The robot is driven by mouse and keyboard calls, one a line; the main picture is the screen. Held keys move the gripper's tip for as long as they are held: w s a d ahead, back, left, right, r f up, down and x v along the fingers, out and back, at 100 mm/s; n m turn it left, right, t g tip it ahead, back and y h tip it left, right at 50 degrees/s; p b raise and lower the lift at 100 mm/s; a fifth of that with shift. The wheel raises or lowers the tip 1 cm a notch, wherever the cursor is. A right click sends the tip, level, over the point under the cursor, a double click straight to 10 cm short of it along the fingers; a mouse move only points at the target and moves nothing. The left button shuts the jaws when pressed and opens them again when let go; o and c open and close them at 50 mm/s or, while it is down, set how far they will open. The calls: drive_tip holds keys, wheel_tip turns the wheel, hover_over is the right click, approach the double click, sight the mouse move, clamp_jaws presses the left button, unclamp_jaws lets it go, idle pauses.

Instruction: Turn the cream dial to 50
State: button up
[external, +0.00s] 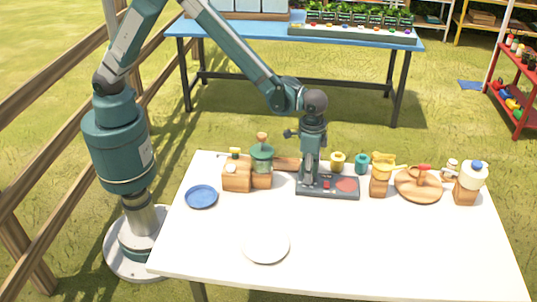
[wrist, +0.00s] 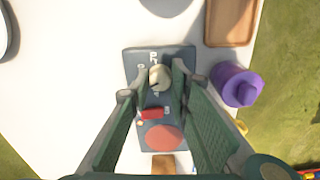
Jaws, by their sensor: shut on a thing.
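The cream dial (wrist: 160,75) is at one end of a dark control panel (external: 328,192), with pale markings beside it that are too blurred to read. In the wrist view the panel (wrist: 133,60) also carries a red switch (wrist: 152,113) and a round red button (wrist: 162,138). My gripper (wrist: 159,79) is shut on the dial, with one finger on each side of it. In the external view my gripper (external: 309,178) points straight down over the left part of the panel and hides the dial.
A wooden block with a green-topped jar (external: 262,158) stands left of the panel. Yellow (external: 338,160) and teal (external: 361,162) items stand behind it. A yellow-topped wooden dispenser (external: 381,175) is to the right. A blue plate (external: 201,197) and white plate (external: 266,246) lie nearer.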

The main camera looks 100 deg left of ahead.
idle(0.3)
drive_tip(key=o, duration=0.9)
drive_tip(key=shift+r, duration=0.1)
drive_tip(key=shift+r, duration=5.95)
